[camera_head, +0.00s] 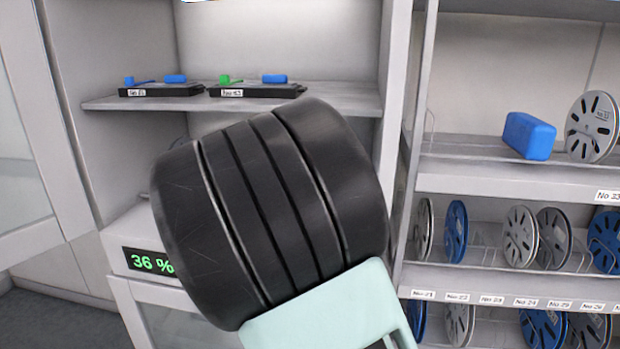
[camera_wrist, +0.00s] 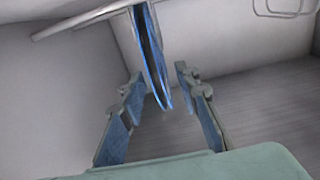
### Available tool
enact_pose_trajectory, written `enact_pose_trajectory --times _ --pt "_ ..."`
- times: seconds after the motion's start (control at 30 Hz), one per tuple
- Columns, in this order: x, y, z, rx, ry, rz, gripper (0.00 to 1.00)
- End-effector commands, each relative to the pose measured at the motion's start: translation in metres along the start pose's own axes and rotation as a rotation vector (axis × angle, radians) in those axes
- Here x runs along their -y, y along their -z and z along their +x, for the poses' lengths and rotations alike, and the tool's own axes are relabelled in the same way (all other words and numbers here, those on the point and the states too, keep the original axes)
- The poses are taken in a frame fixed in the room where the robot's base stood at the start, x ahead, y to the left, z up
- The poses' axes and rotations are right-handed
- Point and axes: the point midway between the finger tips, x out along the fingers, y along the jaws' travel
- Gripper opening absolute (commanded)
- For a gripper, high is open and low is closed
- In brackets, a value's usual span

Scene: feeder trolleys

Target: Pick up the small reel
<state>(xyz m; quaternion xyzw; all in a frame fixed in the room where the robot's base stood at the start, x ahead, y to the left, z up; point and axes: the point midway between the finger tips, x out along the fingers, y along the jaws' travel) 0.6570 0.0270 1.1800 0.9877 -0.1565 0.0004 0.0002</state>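In the wrist view a thin blue-rimmed reel (camera_wrist: 151,55) stands nearly edge-on, its lower end between the fingertips of my gripper (camera_wrist: 159,82). The two fingers are apart, with a visible gap on each side of the reel. It seems not to be touched. In the head view my black arm link covers the middle, and the gripper's fingers are hidden. I cannot tell whether this reel is among those seen in the head view.
In the head view, reels stand in racks at right, including a blue one (camera_head: 455,231) and a grey one (camera_head: 520,237). A blue block (camera_head: 528,136) lies above. Black trays (camera_head: 258,91) rest on the cabinet shelf (camera_head: 340,98). A "36 %" display (camera_head: 152,263) is at left.

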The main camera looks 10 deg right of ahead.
Motion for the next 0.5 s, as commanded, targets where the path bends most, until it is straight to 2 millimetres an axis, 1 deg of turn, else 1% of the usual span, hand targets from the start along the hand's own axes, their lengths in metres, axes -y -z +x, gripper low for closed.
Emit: enact_pose_trajectory --times 0.07,0.33,0.4,0.5 --pt "-0.001 -0.001 0.006 0.0 -0.002 -0.002 0.3" --pt "-0.003 -0.002 0.041 -0.001 -0.002 -0.002 0.3" --pt "-0.004 -0.003 0.047 0.001 -0.002 -0.002 0.3" --pt "-0.003 -0.003 0.051 0.001 0.0 0.0 0.3"
